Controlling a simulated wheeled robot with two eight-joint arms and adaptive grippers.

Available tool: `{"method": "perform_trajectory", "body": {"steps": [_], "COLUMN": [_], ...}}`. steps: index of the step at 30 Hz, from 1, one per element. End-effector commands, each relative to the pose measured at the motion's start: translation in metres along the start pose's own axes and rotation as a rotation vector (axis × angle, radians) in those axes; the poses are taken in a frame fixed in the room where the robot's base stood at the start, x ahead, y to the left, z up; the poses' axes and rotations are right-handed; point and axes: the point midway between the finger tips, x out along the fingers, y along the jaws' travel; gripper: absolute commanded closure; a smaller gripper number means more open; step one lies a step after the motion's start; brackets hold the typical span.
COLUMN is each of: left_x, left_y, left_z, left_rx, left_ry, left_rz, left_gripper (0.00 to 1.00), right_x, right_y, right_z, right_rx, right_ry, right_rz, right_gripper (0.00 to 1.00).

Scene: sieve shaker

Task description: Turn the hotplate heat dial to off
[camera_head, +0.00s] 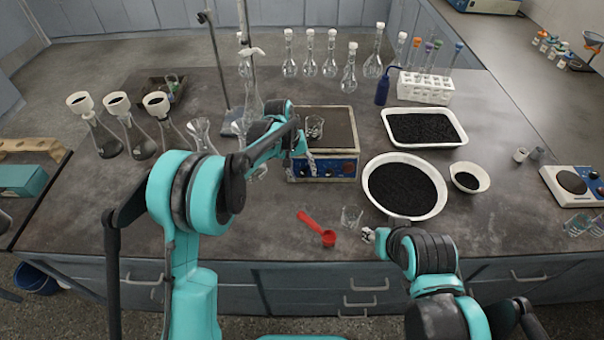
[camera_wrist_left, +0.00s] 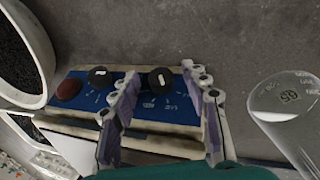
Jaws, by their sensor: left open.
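The hotplate (camera_head: 338,168) has a dark top and a blue front panel, which also fills the middle of the left wrist view (camera_wrist_left: 185,108). That view shows a black dial with a white mark (camera_wrist_left: 161,80), a second black dial (camera_wrist_left: 98,76) and a red-brown knob (camera_wrist_left: 69,89). Which dial sets heat is not readable. My left gripper (camera_head: 309,160) is open at the panel's left end. In the wrist view its fingers (camera_wrist_left: 160,72) stand either side of the first black dial; contact is unclear. My right gripper (camera_head: 369,235) is low near the front edge, its jaws too small to judge.
A small beaker (camera_head: 315,127) stands on the hotplate. A bowl of black grains (camera_head: 369,207) is to its right. A red scoop (camera_head: 318,229) and a glass beaker (camera_head: 351,218) lie near my right gripper. A clamp stand (camera_head: 217,65) and flasks stand left.

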Motion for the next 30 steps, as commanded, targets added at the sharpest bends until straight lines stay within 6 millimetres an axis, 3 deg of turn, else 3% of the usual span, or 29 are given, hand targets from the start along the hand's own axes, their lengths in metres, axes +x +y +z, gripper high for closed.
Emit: {"method": "perform_trajectory", "body": {"steps": [9,14,15,30], "left_x": [0.0035,0.0033,0.0033,0.0038], "left_y": [0.0,0.0,0.0,-0.0032], "left_z": [0.0,0.0,0.0,-0.0005], "left_rx": [0.0,0.0,0.0,-0.042], "left_ry": [0.0,0.001,0.001,-0.001], "left_rz": [0.0,0.0,0.0,0.094], "left_gripper": [0.54,0.96,1.0,1.0], "right_x": [0.0006,0.0007,0.0007,0.0034], "right_y": [0.0,0.0,0.0,0.0], "right_z": [0.0004,0.0004,0.0004,0.0023], "right_rx": [0.0,0.0,0.0,0.0], "right_ry": [0.0,0.0,0.0,0.0], "right_rz": [0.0,0.0,0.0,0.0], "right_gripper": [0.6,0.6,0.6,0.6]}}
